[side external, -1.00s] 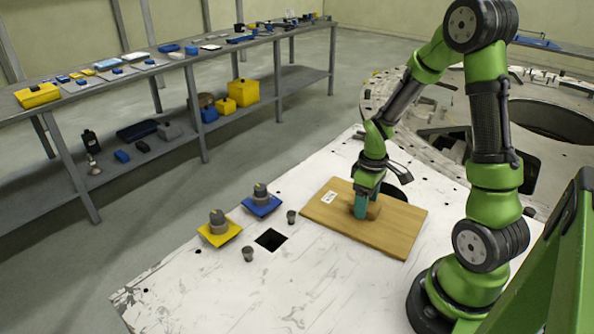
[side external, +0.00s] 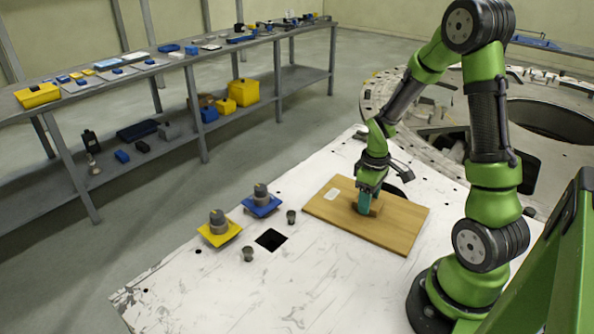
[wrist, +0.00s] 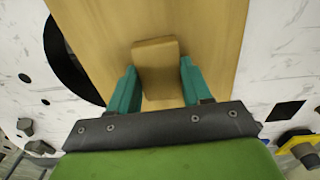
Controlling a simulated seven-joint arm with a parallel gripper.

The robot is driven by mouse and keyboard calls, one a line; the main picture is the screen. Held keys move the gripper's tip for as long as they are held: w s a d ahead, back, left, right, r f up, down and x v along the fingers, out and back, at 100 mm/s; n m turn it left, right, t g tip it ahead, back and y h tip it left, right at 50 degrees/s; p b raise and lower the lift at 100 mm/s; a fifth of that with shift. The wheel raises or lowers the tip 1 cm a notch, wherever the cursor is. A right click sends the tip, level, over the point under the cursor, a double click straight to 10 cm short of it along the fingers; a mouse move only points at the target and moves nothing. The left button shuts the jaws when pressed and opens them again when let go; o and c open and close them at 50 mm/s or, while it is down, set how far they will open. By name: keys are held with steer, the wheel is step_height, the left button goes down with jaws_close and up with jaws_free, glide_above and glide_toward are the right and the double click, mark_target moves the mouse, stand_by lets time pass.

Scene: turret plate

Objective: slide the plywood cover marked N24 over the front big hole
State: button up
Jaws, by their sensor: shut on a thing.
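The plywood cover (side external: 395,228) lies flat on the white plate, with a pale label (side external: 333,194) whose marking I cannot read now. A wooden block handle (wrist: 155,68) stands on the cover. My gripper (side external: 368,200) is shut on this handle; in the wrist view its teal fingers (wrist: 158,85) are on either side of it. A big dark round hole (wrist: 65,60) shows at the left of the cover in the wrist view, partly hidden by the cover's edge. In the side view a dark opening (side external: 396,191) shows behind the cover, partly hidden by my arm.
A square hole (side external: 271,239) is in the white plate (side external: 210,290), left of the cover. Knobbed yellow (side external: 219,233) and blue (side external: 262,206) pieces and two small grey cups (side external: 248,254) stand near it. The plate's front is mostly clear.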

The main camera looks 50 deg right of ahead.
steer(key=shift+m, duration=0.4)
steer(key=shift+w+d, duration=0.1)
steer(key=shift+d, duration=3.35)
steer(key=o, duration=1.3)
steer(key=shift+c, duration=0.2)
step_height(320, 180, up, 7)
